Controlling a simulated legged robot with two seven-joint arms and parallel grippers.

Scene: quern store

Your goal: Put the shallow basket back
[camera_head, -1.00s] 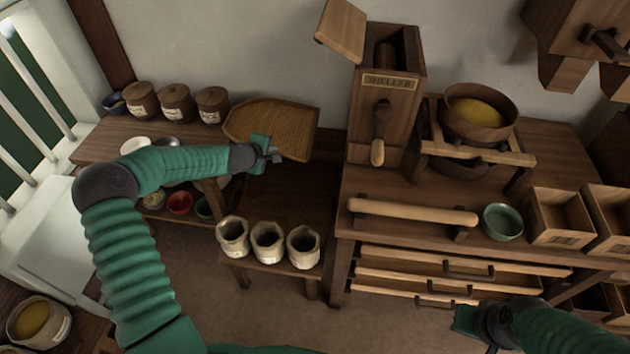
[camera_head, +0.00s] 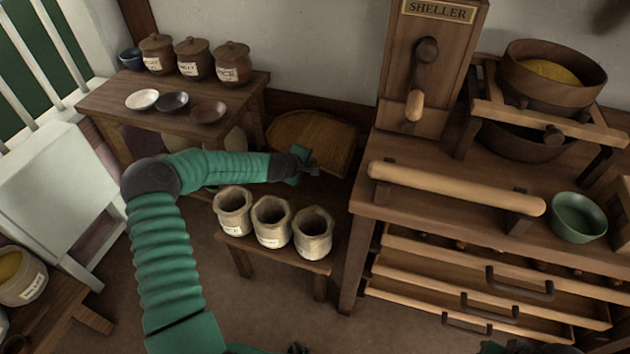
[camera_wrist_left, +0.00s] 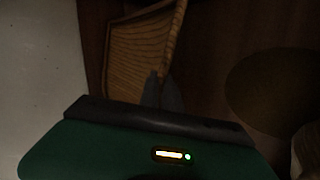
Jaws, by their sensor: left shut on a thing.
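The shallow basket (camera_head: 312,132) is a brown woven tray with a raised rim. It is tilted in the gap between the left table and the sheller bench, behind three sacks. My left gripper (camera_head: 309,162) is shut on its near edge. In the left wrist view the basket's ribbed weave (camera_wrist_left: 138,52) and pale rim show just ahead of the dark fingers (camera_wrist_left: 165,92). I cannot tell whether the basket touches a surface beneath it. Of my right arm, only a sliver (camera_head: 530,348) shows at the bottom edge; its jaws cannot be made out.
Three open sacks (camera_head: 272,222) stand on a low stool in front of the basket. The left table (camera_head: 100,98) holds lidded jars (camera_head: 193,60) and small dishes. The sheller bench (camera_head: 375,185), with open drawers (camera_head: 430,270), bounds the gap on the right.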

